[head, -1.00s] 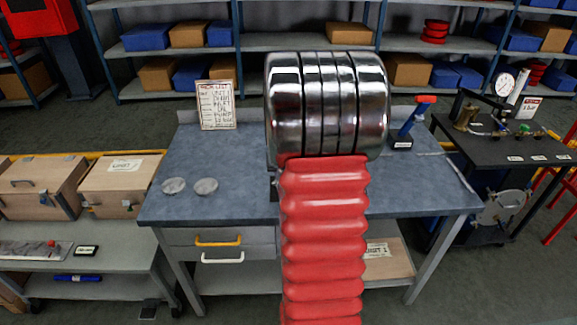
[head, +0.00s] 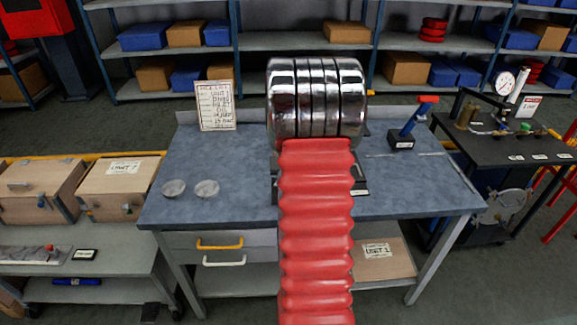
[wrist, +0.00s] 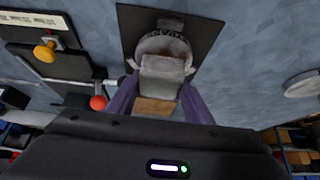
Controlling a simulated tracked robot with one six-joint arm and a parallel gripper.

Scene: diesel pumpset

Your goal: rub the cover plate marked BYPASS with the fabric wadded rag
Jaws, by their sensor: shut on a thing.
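In the wrist view my gripper (wrist: 158,98) has its purple fingers closed on a pale grey rag (wrist: 163,68). A tan patch shows between the fingers below the rag. The round grey cover plate (wrist: 148,46) lies just beyond the rag, with dark, partly hidden lettering near its far rim that looks like BYPASS. The rag overlaps the plate's near part; I cannot tell whether it presses on it. The plate sits on a dark square base (wrist: 203,25). In the head view my chrome and red arm hides the gripper, rag and plate.
The blue-grey workbench (head: 240,160) also bears two loose grey discs (head: 173,188), a checklist card (head: 216,106) and a red-topped blue tool (head: 414,119). In the wrist view, yellow (wrist: 44,53) and red (wrist: 97,103) knobs stand left of the gripper.

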